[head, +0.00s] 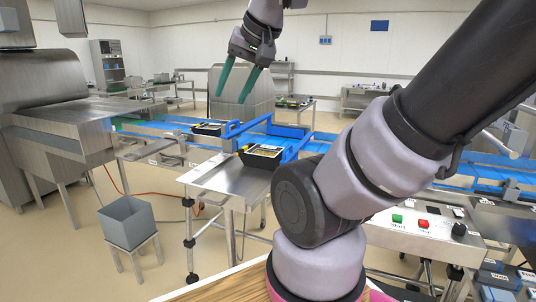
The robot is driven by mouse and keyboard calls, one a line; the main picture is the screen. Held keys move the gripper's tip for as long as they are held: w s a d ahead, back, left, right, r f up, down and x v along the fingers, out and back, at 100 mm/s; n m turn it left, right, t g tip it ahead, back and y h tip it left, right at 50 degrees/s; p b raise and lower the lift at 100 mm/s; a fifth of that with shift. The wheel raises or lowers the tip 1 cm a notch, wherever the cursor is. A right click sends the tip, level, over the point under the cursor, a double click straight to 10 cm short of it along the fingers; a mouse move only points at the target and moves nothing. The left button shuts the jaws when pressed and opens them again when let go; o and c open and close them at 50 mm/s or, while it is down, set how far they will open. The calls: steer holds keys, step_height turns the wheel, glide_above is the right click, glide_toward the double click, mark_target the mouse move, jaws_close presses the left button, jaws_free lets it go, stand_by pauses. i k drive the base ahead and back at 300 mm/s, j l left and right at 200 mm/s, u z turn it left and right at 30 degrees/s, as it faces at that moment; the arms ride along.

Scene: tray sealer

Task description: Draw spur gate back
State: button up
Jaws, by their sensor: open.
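My gripper (231,98) hangs from the top centre, its two green fingers apart and pointing down, with nothing between them. In the picture it is above the blue bars beside the conveyor (160,125). One raised blue bar (248,125) slants across behind the near black tray (262,160); another blue bar (298,147) runs along that tray's right side. I cannot tell which of these is the spur gate, and no handle is clear. The near tray, with a printed top, sits at the far end of the steel side table (215,177).
A second black tray (208,129) is on the conveyor line farther back. A steel machine (50,100) stands at left, a grey bin (126,221) on a stool before it. A control panel (424,226) with green and red buttons is at right. My arm hides part of the line.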

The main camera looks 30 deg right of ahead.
mark_target(299, 144)
steer(key=i+z, duration=0.1)
steer(key=z, duration=0.25)
steer(key=i+j+z, duration=0.1)
steer(key=z, duration=0.2)
